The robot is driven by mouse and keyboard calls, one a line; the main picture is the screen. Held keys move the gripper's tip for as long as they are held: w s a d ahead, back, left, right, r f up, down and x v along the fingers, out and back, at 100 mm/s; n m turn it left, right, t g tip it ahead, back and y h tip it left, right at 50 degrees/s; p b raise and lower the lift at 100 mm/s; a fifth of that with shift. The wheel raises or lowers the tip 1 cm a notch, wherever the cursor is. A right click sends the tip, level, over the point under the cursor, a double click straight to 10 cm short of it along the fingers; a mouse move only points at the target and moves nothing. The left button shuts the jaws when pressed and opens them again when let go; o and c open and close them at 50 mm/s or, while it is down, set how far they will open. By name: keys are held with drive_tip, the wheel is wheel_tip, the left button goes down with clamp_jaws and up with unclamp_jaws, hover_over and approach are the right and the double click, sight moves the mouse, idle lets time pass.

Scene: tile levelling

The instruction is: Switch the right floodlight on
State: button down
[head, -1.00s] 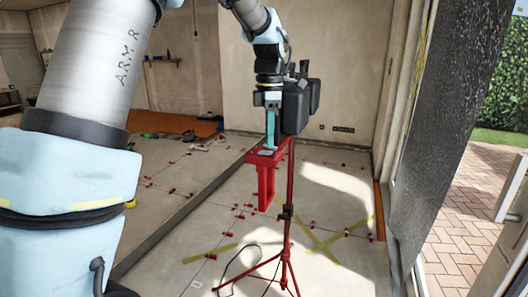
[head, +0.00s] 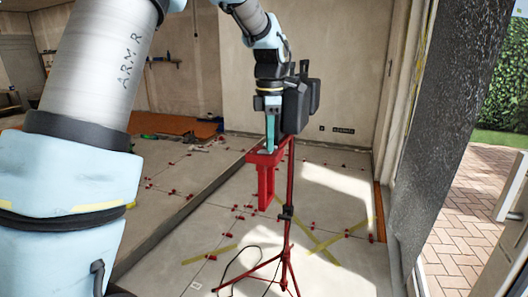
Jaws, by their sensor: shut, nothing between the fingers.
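Two black floodlight heads, a left one (head: 294,108) and a right one (head: 314,94), sit side by side on a red tripod (head: 289,190) in the middle of the head view. They are seen from behind or the side, and no switch can be made out. My gripper (head: 270,148) points down just left of the heads, its teal fingers shut and empty. The fingertips are at the top of a red bracket-like piece (head: 266,185) beside the tripod pole. I cannot tell whether they touch it. My wrist partly covers the left head.
A black cable (head: 232,262) loops on the floor by the tripod's spread legs. Several red tile clips and yellow tape (head: 322,245) dot the tiled floor (head: 335,192). A raised edge runs along the left. A dark panel (head: 440,130) stands right, by the opening to paving.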

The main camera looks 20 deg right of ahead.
drive_tip(key=shift+f, duration=0.2)
drive_tip(key=shift+r, duration=0.1)
wheel_tip(320, 180, up, 7)
drive_tip(key=p, duration=0.6)
idle(0.4)
drive_tip(key=s+a+f+m, duration=0.3)
drive_tip(key=a+m, duration=0.2)
drive_tip(key=a, duration=0.5)
drive_tip(key=s+a+f+m+t, duration=0.1)
drive_tip(key=s+a+f+m, duration=0.2)
drive_tip(key=a+m, duration=0.3)
drive_tip(key=s+a+f+m, duration=0.4)
drive_tip(key=a+f+m, duration=0.1)
drive_tip(key=a, duration=0.9)
drive_tip(key=shift+a+m+t, duration=0.3)
drive_tip(key=shift+a, duration=0.1)
